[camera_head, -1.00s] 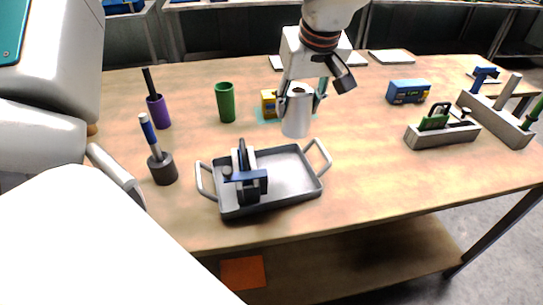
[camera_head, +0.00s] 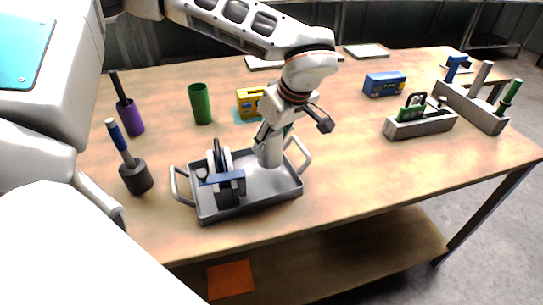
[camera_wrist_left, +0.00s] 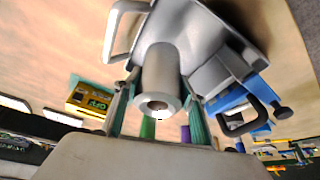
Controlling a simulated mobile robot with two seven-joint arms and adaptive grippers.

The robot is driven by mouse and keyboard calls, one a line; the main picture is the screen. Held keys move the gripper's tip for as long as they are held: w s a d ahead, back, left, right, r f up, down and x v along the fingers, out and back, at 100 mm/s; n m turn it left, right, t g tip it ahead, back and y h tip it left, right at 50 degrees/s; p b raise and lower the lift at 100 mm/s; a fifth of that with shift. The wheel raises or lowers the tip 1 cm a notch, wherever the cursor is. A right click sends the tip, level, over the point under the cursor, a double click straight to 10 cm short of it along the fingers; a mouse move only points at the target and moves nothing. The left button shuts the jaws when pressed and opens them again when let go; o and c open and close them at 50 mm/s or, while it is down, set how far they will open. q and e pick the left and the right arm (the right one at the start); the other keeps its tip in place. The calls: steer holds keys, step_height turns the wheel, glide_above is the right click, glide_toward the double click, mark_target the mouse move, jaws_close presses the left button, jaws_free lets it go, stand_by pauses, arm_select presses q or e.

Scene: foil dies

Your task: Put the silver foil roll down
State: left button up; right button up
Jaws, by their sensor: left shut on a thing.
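The silver foil roll (camera_head: 268,152) is upright over the right part of the grey tray (camera_head: 252,209). My left gripper (camera_head: 268,137) is shut on its upper part. In the left wrist view the roll (camera_wrist_left: 160,80) sits between the two fingers of the gripper (camera_wrist_left: 157,112), its hollow end facing the camera. The roll's lower end is at the tray floor; I cannot tell whether it touches. A blue-and-grey clamp-like device (camera_head: 226,182) stands in the left part of the tray. My right gripper is not seen.
A purple cup (camera_head: 131,119), a green cup (camera_head: 200,104) and a dark holder (camera_head: 136,177) stand left of and behind the tray. A yellow box (camera_head: 248,101) is behind the roll. A grey caddy (camera_head: 420,125) and blue box (camera_head: 385,84) are at right. The table's right front is clear.

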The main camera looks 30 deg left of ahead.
mark_target(271, 156)
arm_select(q)
step_height(271, 156, down, 4)
steer(key=shift+f+b, duration=0.2)
steer(key=shift+b, duration=0.15)
steer(key=shift+f, duration=0.25)
steer(key=shift+r, duration=0.15)
steer(key=o, duration=1.3)
steer(key=shift+f, duration=0.2)
steer(key=shift+c, duration=0.2)
